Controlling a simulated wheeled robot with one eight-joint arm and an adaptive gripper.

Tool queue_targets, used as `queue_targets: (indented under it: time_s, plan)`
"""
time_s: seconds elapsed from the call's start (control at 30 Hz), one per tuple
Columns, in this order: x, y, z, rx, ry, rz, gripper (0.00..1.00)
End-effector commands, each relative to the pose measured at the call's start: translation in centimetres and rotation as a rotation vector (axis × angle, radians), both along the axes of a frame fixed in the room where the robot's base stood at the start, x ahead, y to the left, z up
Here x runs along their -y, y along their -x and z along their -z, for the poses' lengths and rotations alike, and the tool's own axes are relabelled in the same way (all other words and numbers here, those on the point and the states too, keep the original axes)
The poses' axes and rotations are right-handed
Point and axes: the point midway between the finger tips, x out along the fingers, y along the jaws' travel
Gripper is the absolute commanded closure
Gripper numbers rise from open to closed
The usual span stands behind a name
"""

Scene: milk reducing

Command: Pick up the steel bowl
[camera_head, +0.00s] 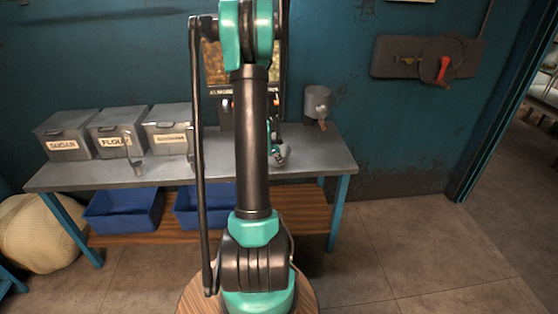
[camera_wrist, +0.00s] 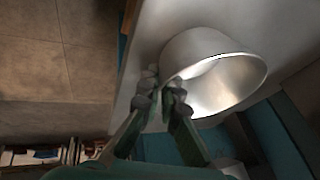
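The steel bowl (camera_wrist: 205,55) is large in the wrist view, its shiny inside facing the lower right of the picture. My gripper (camera_wrist: 163,88) is at the bowl's left side in that view, with a gap between its fingers. The right finger overlaps the bowl's edge and the left finger is over the grey table top. I cannot tell whether either finger touches the bowl. In the head view, my gripper (camera_head: 279,150) is low over the table, partly behind my arm. My arm hides much of that area, and I cannot pick out the bowl there.
The metal table (camera_head: 100,177) carries bins labelled sugar (camera_head: 66,136) and flour (camera_head: 114,131) and another bin (camera_head: 167,127) at left. A metal container (camera_head: 317,103) is at the back right. Blue crates (camera_head: 124,211) sit on the lower shelf. Open floor lies at right.

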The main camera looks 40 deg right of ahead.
Motion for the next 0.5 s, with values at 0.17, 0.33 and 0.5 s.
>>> queue_targets:
  time_s: [0.17,0.33,0.5]
  plan:
    - [0.0,0.0,-1.4,0.0,0.0,0.0,1.0]
    - [0.0,0.0,-4.1,0.0,0.0,0.0,1.0]
    - [0.0,0.1,-7.0,0.0,0.0,0.0,1.0]
